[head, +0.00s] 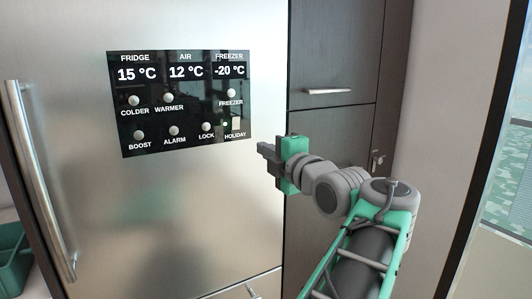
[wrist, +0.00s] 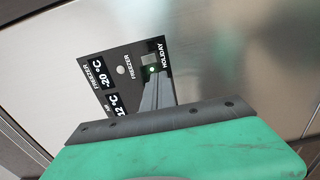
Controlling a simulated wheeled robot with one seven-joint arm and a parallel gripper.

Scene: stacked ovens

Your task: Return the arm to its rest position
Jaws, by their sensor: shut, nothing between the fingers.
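My gripper (head: 264,151) is shut and empty, held in front of the steel fridge door in the head view. It is to the right of and slightly below the black control panel (head: 180,108). In the wrist view its closed fingers (wrist: 155,92) point at the panel near the HOLIDAY label and hide part of it. My arm reaches in from the lower right, bent at the elbow. I cannot tell whether the fingertips touch the panel.
A long vertical fridge handle (head: 42,180) stands out at the left. Dark cabinets (head: 335,60) with a bar handle (head: 327,91) are at the right, behind my arm. A green bin (head: 12,262) sits at the lower left. A window (head: 508,165) is at the far right.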

